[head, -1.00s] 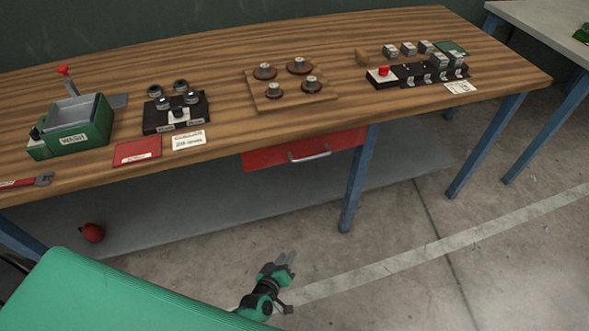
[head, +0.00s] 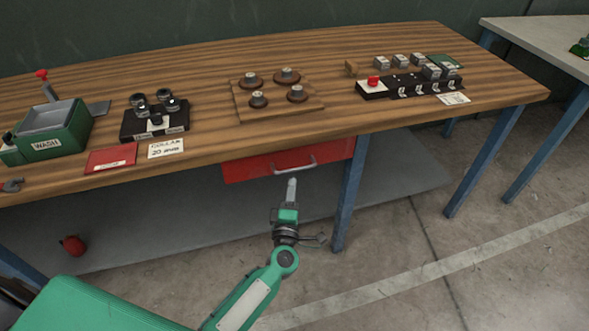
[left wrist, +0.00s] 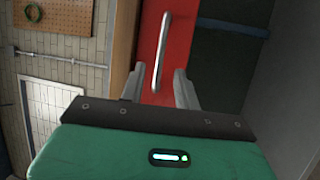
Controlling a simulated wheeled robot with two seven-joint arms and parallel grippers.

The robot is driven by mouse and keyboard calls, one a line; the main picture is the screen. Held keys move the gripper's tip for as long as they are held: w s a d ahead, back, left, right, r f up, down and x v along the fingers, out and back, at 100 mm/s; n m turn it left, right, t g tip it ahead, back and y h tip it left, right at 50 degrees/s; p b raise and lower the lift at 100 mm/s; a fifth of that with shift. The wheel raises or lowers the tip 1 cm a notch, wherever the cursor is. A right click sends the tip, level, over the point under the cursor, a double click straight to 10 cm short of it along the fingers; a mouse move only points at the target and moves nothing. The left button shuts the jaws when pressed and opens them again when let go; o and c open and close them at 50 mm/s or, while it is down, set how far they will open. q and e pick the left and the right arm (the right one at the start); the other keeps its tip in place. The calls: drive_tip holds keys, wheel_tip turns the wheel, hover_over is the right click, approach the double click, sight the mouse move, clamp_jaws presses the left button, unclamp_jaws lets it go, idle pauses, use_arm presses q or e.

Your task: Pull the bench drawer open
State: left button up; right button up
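The bench drawer (head: 245,169) has a red front and sits shut under the wooden bench top. Its silver bar handle (head: 297,166) runs along the front. In the left wrist view the red drawer front (left wrist: 179,50) and the handle (left wrist: 161,48) lie ahead. My left gripper (head: 291,186) is just below and in front of the handle in the head view. In the left wrist view its fingers (left wrist: 159,84) are apart, with the lower end of the handle showing between them. I cannot tell whether they touch it. My right gripper is not in view.
The bench top (head: 215,97) carries a green wash box (head: 46,144), a black fixture (head: 155,122), a wooden board with round parts (head: 279,108) and a switch strip (head: 410,86). A blue bench leg (head: 348,195) stands right of the drawer. The floor in front is clear.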

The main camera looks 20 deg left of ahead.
sight(294, 169)
use_arm(q)
drive_tip(key=x, duration=0.7)
drive_tip(key=shift+w, duration=0.15)
clamp_jaws()
